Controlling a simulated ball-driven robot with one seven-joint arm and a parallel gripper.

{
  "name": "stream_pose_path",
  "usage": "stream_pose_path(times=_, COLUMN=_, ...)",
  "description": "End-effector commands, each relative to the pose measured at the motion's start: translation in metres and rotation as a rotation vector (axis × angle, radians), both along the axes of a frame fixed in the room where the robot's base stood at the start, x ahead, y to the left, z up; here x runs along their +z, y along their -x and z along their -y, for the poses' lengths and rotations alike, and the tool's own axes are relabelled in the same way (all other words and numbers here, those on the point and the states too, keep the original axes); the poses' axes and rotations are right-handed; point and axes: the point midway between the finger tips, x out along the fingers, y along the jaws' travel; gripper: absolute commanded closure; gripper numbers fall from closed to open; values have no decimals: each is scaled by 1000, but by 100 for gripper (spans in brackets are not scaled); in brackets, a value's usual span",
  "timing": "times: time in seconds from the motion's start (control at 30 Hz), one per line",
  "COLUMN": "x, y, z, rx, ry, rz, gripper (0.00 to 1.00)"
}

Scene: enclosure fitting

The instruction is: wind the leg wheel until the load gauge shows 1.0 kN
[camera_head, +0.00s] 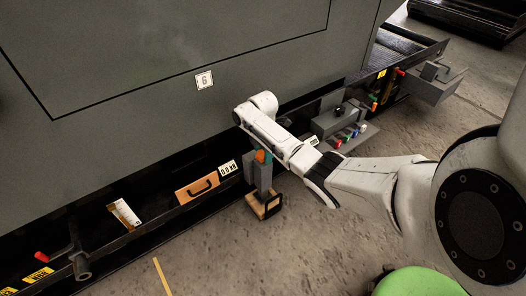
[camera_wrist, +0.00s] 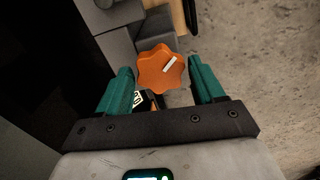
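The leg wheel is an orange lobed knob (camera_wrist: 160,70) with a pale pointer mark aimed to the upper right. In the head view the orange wheel (camera_head: 261,156) sits on top of a grey leg (camera_head: 263,175), which stands on a wooden block (camera_head: 264,206). My gripper (camera_wrist: 161,66) has its two teal fingers apart, one on each side of the wheel. Narrow gaps seem to show, but contact is hard to judge. In the head view the gripper is mostly hidden by my arm. The load gauge (camera_head: 228,168) left of the leg seems to read 0.0 kN.
The large grey enclosure (camera_head: 130,60) with a "6" plate (camera_head: 204,80) rises behind. A grey box with coloured knobs (camera_head: 345,125) is right of my arm.

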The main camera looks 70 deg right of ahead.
Motion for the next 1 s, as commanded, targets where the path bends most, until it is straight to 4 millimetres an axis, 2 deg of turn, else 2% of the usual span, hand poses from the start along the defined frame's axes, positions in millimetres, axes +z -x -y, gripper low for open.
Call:
stream_pose_path(times=0.07, x=0, y=0, z=0, rx=0, ry=0, rz=0, gripper=41)
stream_pose_path(times=0.4, x=0, y=0, z=0, rx=0, ry=-1, rz=-1, gripper=73)
stream_pose_path(times=0.73, x=2, y=0, z=-1, rx=-55, ry=-3, rz=-2, gripper=73)
stream_pose_path(times=1.0, x=3, y=-1, z=-2, rx=-234, ry=-3, rz=-2, gripper=73)
